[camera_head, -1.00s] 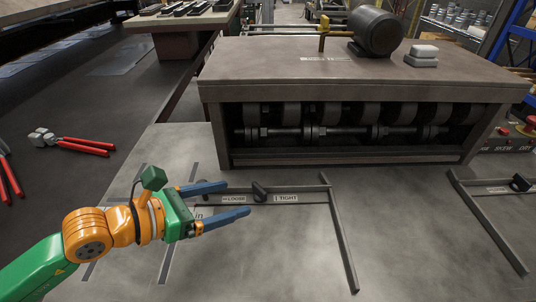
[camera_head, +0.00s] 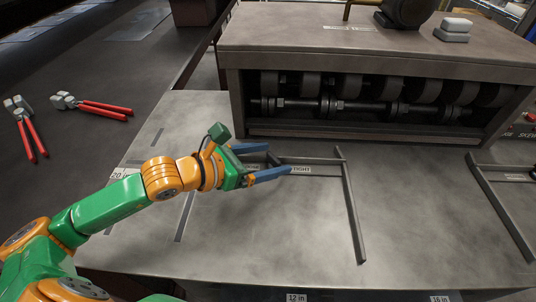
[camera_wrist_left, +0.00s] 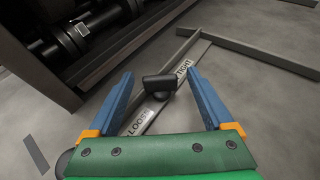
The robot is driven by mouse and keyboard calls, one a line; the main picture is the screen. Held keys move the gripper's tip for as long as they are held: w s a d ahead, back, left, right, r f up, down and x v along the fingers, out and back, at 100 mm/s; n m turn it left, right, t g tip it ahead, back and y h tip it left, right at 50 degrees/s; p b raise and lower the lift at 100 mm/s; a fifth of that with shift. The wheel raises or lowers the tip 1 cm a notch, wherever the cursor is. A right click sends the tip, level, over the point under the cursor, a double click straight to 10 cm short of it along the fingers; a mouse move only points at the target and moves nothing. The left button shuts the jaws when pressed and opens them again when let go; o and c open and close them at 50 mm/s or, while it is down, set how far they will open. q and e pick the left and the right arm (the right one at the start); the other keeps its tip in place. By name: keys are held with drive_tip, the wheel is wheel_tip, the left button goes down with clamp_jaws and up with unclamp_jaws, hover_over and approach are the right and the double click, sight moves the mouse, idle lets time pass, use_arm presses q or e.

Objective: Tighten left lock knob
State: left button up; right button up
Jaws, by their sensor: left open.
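The left lock knob (camera_wrist_left: 158,84) is a small black T-shaped knob on a flat metal bar between the LOOSE and TIGHT labels. It also shows in the head view (camera_head: 273,159), partly hidden by my gripper. My left gripper (camera_wrist_left: 160,88) has long blue fingers spread wide. In the left wrist view the knob appears between the fingers, with a gap on each side. In the head view the left gripper (camera_head: 270,162) reaches in from the left at the bar. The TIGHT label (camera_head: 301,169) is just right of the fingertips. My right gripper is out of view.
The roller machine (camera_head: 370,85) stands directly behind the knob. An angled metal guide (camera_head: 355,215) runs toward the front right of the knob, and another guide (camera_head: 500,215) lies at far right. Red-handled pliers (camera_head: 105,108) lie at left. The table between the guides is clear.

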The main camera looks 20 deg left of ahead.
use_arm(q)
clamp_jaws()
drive_tip(key=shift+a+f+m+g+h+b, duration=0.1)
drive_tip(key=shift+f+m+g+h+b, duration=0.25)
drive_tip(key=shift+b, duration=0.3)
drive_tip(key=shift+m, duration=0.25)
drive_tip(key=shift+r+g+h+b, duration=0.2)
drive_tip(key=shift+g+h+b, duration=0.15)
unclamp_jaws()
drive_tip(key=shift+w, duration=0.1)
drive_tip(key=shift+r, duration=0.1)
